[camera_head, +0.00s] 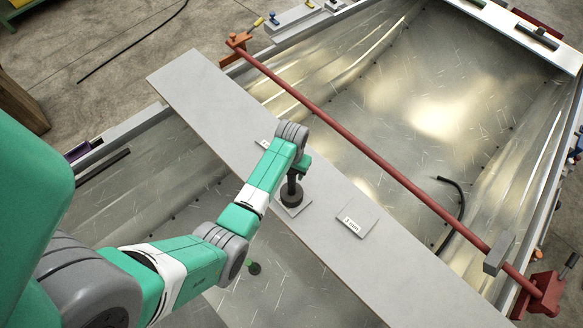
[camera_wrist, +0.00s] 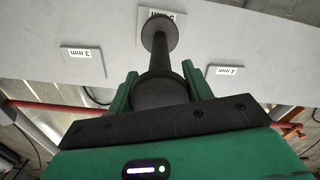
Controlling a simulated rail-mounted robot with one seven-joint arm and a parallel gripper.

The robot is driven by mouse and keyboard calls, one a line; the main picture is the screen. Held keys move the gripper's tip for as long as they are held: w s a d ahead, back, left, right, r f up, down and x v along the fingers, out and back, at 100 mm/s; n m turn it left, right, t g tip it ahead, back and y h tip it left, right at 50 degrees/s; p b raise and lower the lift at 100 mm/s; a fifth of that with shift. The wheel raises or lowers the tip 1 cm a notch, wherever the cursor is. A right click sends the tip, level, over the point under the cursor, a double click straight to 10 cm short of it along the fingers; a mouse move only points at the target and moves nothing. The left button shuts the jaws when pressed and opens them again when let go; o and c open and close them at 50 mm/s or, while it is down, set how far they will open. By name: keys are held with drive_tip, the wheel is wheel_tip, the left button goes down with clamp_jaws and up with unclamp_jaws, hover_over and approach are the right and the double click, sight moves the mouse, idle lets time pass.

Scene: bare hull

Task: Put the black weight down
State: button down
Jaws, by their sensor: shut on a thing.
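The black weight (camera_head: 291,196), a round disc with a stem, is below my gripper (camera_head: 294,174) in the head view. In the wrist view the weight (camera_wrist: 160,32) stretches away from between the two green fingers of my gripper (camera_wrist: 159,72), which are shut on it. Its disc end is over a light square plate (camera_head: 303,208) on the grey board (camera_head: 200,90). That plate's label (camera_wrist: 172,13) is partly hidden by the weight in the wrist view. I cannot tell whether the disc touches the plate or hangs just above it.
A plate marked 3 mm (camera_head: 358,221) lies on the board to the right. A 4 mm label (camera_wrist: 222,71) shows on the other side. A long red bar (camera_head: 370,150) crosses beyond the board. The metal hull (camera_head: 440,110) lies open below. The board's far left end is clear.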

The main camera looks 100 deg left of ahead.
drive_tip(key=c, duration=0.6)
unclamp_jaws()
wheel_tip(320, 180, up, 12)
drive_tip(key=shift+r+p, duration=0.15)
drive_tip(key=shift+p, duration=0.45)
